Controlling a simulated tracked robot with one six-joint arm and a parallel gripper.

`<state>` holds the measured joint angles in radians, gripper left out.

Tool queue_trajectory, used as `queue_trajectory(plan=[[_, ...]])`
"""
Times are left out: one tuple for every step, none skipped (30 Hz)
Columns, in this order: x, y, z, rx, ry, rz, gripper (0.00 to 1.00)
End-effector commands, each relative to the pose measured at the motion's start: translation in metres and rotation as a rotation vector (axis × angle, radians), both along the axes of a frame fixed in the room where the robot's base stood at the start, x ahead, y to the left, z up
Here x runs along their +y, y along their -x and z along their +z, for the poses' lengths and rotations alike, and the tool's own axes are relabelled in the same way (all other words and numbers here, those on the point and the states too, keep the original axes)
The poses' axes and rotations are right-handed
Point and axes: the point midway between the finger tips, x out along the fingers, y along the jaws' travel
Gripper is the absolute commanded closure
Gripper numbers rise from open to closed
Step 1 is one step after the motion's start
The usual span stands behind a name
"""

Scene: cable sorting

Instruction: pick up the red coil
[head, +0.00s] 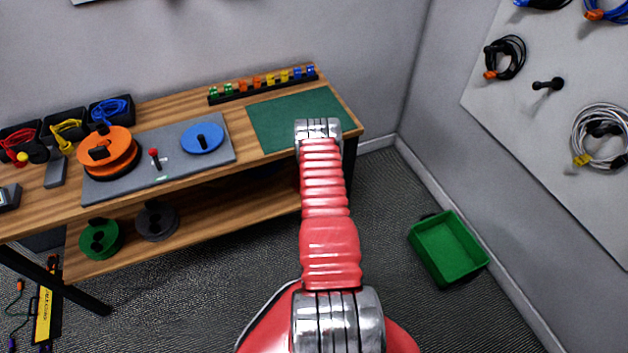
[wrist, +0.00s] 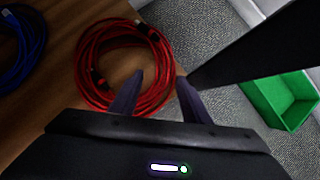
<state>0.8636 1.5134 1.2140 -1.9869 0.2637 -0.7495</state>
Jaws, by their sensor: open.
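The red coil (wrist: 88,75) lies on a wooden surface in the wrist view, with a dark connector on its left side. My gripper (wrist: 160,80) is open. Its left fingertip is over the inside of the ring near the right side, and its right fingertip is just outside the ring. The coil's right strands pass between the fingers in the picture; I cannot tell the height gap or any contact. The near part of the coil is partly hidden by my gripper. In the head view my red arm hides the gripper, and this coil does not show.
A blue coil (wrist: 20,45) lies left of the red one. A green bin (head: 448,250) stands on the floor right of the workbench (head: 215,185), also in the wrist view (wrist: 283,98). A dark bar (wrist: 255,45) crosses close right of my gripper. Another red cable (head: 18,140) sits in a bench-top bin.

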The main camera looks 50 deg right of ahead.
Motion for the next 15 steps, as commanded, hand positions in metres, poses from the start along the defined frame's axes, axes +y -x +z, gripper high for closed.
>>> queue_trajectory(plan=[[-0.001, 0.0, -0.002, 0.0, 0.0, 0.0, 0.57], [-0.002, 0.0, -0.004, 0.0, 0.0, 0.0, 0.57], [-0.004, 0.001, -0.006, -0.001, 0.0, -0.001, 0.57], [-0.004, 0.001, -0.009, 0.0, -0.001, -0.002, 0.57], [-0.006, 0.001, -0.011, 0.0, -0.001, -0.001, 0.57], [-0.008, 0.001, -0.014, -0.001, 0.0, -0.001, 0.57], [-0.009, 0.001, -0.017, -0.001, -0.001, -0.002, 0.57], [-0.011, 0.001, -0.019, 0.0, -0.001, -0.001, 0.57], [-0.012, 0.002, -0.023, -0.001, -0.001, -0.002, 0.57], [-0.014, 0.002, -0.025, -0.001, 0.0, -0.002, 0.57], [-0.015, 0.002, -0.027, -0.001, -0.001, -0.002, 0.57], [-0.017, 0.001, -0.029, 0.0, 0.0, -0.002, 0.57], [-0.018, 0.001, -0.03, 0.0, 0.0, -0.002, 0.57], [-0.019, 0.001, -0.032, 0.0, 0.0, -0.002, 0.57], [-0.02, 0.0, -0.034, 0.0, 0.0, -0.002, 0.57]])
